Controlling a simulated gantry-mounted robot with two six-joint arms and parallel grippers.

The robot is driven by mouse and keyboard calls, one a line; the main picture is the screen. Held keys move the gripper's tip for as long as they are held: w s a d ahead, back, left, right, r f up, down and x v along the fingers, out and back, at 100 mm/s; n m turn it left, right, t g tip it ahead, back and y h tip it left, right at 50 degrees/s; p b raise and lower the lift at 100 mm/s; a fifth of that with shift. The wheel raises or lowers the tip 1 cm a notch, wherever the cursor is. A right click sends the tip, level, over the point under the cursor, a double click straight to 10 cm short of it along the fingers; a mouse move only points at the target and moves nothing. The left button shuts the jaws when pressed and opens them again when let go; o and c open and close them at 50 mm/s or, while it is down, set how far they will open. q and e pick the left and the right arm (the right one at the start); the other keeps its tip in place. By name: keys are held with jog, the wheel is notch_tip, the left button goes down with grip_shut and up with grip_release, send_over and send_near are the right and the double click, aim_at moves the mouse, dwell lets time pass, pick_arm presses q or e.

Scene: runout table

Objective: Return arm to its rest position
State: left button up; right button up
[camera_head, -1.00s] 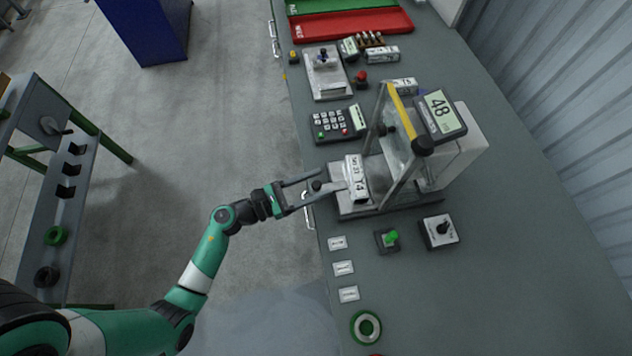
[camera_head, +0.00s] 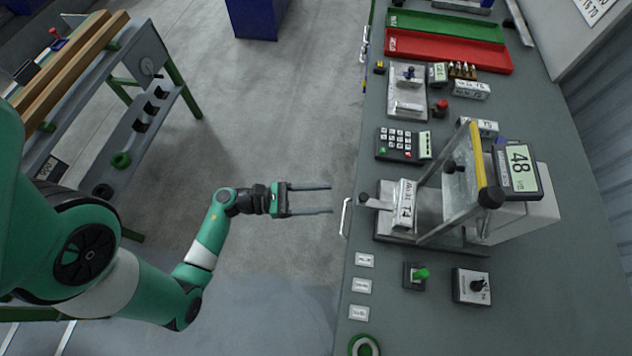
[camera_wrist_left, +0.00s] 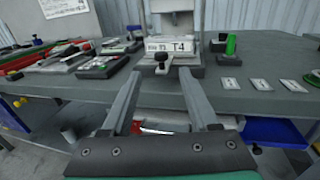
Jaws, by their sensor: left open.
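My left arm reaches in from the left in the head view. Its left gripper (camera_head: 331,199) is open and empty, over the floor just left of the bench edge. In the left wrist view its two fingers (camera_wrist_left: 165,100) are spread, with nothing between them but the bench front behind. A white block marked T4 (camera_head: 403,204) stands on the metal fixture on the bench, apart from the fingers. It also shows in the left wrist view (camera_wrist_left: 172,46). My right gripper is not in view.
The grey bench (camera_head: 570,290) carries a keypad (camera_head: 398,144), a display reading 48 (camera_head: 519,171), a green-knobbed switch (camera_head: 416,275) and red and green trays. A handle (camera_head: 345,217) juts from its front edge. A rack (camera_head: 150,125) stands at left. Open floor lies between.

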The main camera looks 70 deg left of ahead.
pick_arm(q)
jog(key=shift+s+a, duration=0.1)
jog(key=shift+s, duration=0.45)
